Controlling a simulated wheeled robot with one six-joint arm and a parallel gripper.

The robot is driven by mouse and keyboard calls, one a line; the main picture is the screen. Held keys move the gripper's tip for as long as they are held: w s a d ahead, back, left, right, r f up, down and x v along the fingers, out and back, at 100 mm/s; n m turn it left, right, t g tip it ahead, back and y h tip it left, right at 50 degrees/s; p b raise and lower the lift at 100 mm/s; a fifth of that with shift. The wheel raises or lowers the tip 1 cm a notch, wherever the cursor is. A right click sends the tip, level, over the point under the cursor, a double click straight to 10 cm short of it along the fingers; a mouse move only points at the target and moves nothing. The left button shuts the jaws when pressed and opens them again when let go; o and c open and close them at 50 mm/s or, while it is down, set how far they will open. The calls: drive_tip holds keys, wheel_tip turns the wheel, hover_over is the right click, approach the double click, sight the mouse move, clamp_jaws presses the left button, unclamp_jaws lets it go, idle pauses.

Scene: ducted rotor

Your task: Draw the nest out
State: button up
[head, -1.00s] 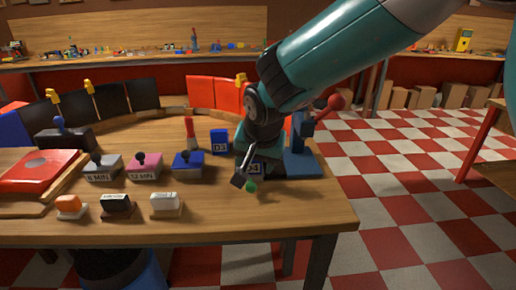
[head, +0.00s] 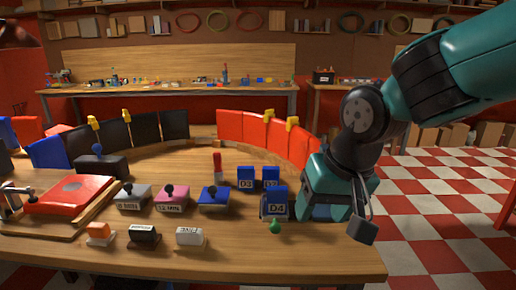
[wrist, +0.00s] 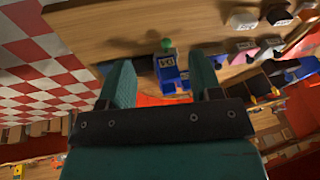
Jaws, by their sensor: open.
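A blue block marked D4 (head: 274,203) stands near the table's right front edge, with a green knob (head: 275,227) low in front of it. Nothing in view is labelled as the nest, so I cannot tell for sure which part it is. My gripper (wrist: 163,78) is open, its two teal fingers apart and nothing held between them. In the wrist view the green knob (wrist: 167,44) and a blue marked block (wrist: 168,65) show in the gap, beyond the fingers. In the head view my gripper is to the right of the D4 block, and the arm hides what stands behind it.
More blue blocks (head: 245,178) stand behind D4. A red marker (head: 217,166) and several stampers, such as the blue one (head: 213,197), stand to the left. Red panels (head: 255,133) curve behind. The table (head: 320,258) is bare in front of the knob; checkered floor lies right.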

drive_tip(key=s+d+r+n+g+y+p, duration=0.1)
drive_tip(key=s+n, duration=0.5)
drive_tip(key=s, duration=0.9)
drive_tip(key=shift+d+r+g+y, duration=0.4)
drive_tip(key=shift+d+r+g, duration=0.15)
drive_tip(key=shift+d+g, duration=0.35)
